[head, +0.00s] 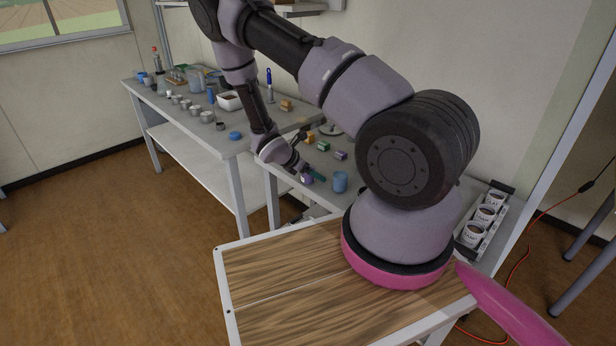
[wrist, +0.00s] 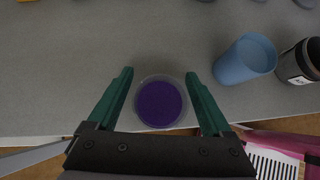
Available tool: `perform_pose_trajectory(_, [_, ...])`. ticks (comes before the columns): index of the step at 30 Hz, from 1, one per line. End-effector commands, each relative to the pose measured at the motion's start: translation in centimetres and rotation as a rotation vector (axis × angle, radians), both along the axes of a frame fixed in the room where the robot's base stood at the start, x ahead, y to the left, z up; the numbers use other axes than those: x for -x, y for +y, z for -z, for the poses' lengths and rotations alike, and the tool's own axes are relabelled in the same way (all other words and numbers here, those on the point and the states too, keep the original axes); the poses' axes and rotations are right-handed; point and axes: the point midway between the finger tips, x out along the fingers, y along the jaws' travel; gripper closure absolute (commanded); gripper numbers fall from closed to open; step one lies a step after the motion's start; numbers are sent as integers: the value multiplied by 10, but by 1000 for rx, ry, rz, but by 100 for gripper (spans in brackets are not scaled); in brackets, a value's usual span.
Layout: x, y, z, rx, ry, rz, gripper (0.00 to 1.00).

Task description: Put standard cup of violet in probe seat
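The violet standard cup (wrist: 160,103) is a small round clear-walled cup with violet contents. In the wrist view it lies between the two green fingers of my gripper (wrist: 159,74), near the table's front edge. The fingers are open, with a small gap on each side of the cup. In the head view my gripper (head: 314,175) is low over the grey table, and the violet cup (head: 306,179) shows partly beside a finger. I cannot make out the probe seat for certain in either view.
A blue cup (wrist: 245,60) stands right of the gripper, with a dark labelled container (wrist: 300,62) beyond it. Small yellow (head: 309,138), green (head: 323,146) and purple (head: 341,155) blocks lie behind. A rack (head: 483,213) of labelled cups stands at right.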

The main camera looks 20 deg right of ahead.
Motion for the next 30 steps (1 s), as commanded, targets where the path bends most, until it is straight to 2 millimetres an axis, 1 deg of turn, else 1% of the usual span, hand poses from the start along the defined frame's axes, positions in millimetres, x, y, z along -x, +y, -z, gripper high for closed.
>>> perform_pose_trajectory(1, [0, 0, 0, 0, 0, 0, 40])
perform_pose_trajectory(2, [0, 0, 0, 0, 0, 0, 51])
perform_pose_trajectory(3, [0, 0, 0, 0, 0, 0, 67])
perform_pose_trajectory(6, [0, 0, 0, 0, 0, 0, 100])
perform_pose_trajectory(20, [0, 0, -3, 0, -1, 1, 100])
perform_pose_trajectory(26, [0, 0, -13, 0, -1, 1, 100])
perform_pose_trajectory(30, [0, 0, -24, -1, -2, 1, 100])
